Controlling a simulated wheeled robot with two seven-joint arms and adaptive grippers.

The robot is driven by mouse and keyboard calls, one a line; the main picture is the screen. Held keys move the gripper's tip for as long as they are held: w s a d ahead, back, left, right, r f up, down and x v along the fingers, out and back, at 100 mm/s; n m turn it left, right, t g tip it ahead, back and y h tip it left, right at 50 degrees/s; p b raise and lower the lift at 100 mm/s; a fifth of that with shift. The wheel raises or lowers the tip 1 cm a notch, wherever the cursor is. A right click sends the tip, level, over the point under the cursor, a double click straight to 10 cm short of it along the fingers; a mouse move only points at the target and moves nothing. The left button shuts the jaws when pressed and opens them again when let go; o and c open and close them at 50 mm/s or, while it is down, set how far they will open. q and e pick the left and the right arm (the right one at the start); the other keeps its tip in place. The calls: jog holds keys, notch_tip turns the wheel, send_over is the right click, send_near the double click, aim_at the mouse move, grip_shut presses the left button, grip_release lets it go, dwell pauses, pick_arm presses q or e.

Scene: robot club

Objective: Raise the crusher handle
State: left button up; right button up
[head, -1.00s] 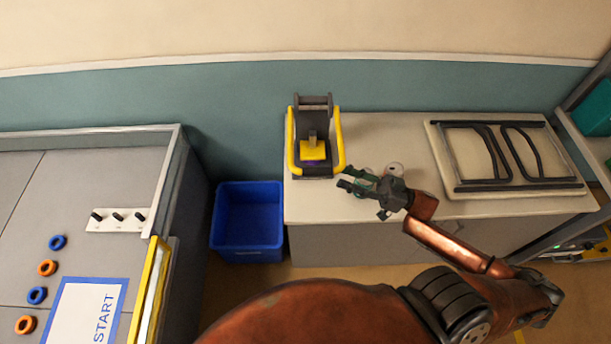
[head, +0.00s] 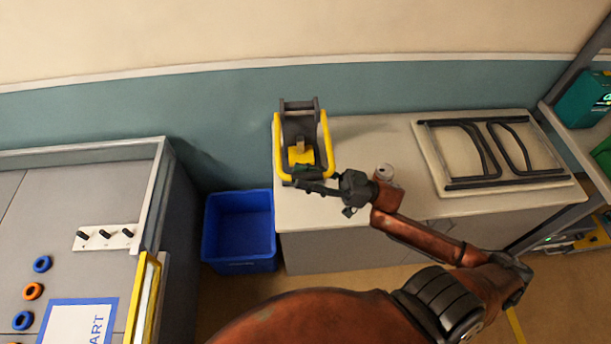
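The crusher (head: 298,128) stands at the left end of the white counter, dark grey with a yellow block inside. Its yellow U-shaped handle (head: 277,145) runs down both sides, with its crossbar low at the front. My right gripper (head: 303,179) is at the front of the crusher, its fingers pointing left at the handle's crossbar. The fingers look apart, one above and one below the bar. They partly hide the bar, and I cannot tell whether they touch it. My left gripper is not in view.
A board with black frames (head: 490,150) lies to the right. A blue bin (head: 238,225) is on the floor at left, beside a grey table (head: 60,205) with rings.

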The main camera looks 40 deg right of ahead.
grip_shut()
dwell(0.3)
dwell(0.3)
